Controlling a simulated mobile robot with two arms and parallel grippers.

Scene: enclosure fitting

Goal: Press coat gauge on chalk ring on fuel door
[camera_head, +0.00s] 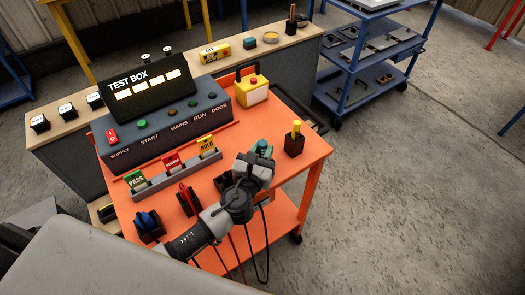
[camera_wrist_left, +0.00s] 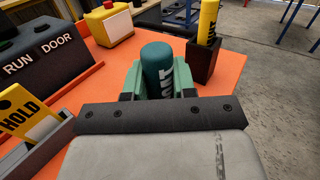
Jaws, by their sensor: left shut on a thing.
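My left gripper (camera_head: 261,156) is over the right part of the orange cart top. It is shut on a teal cylinder (camera_head: 263,146) with white lettering, which appears to be the coat gauge. In the left wrist view the same cylinder (camera_wrist_left: 157,68) stands upright between the green fingers (camera_wrist_left: 158,84); its lower part is hidden by the gripper body. I cannot make out a chalk ring or a fuel door. A pale grey, smooth panel (camera_head: 110,262) fills the lower left of the head view; I cannot tell what it belongs to. My right gripper is not in view.
The orange cart (camera_head: 318,150) carries a test box (camera_head: 160,118), a tag rack (camera_head: 178,175), a yellow box (camera_head: 252,92) and a black holder (camera_head: 294,147) with a yellow tool. Blue and red tools stand at its front. A blue shelf cart (camera_head: 350,85) is behind; floor at right is clear.

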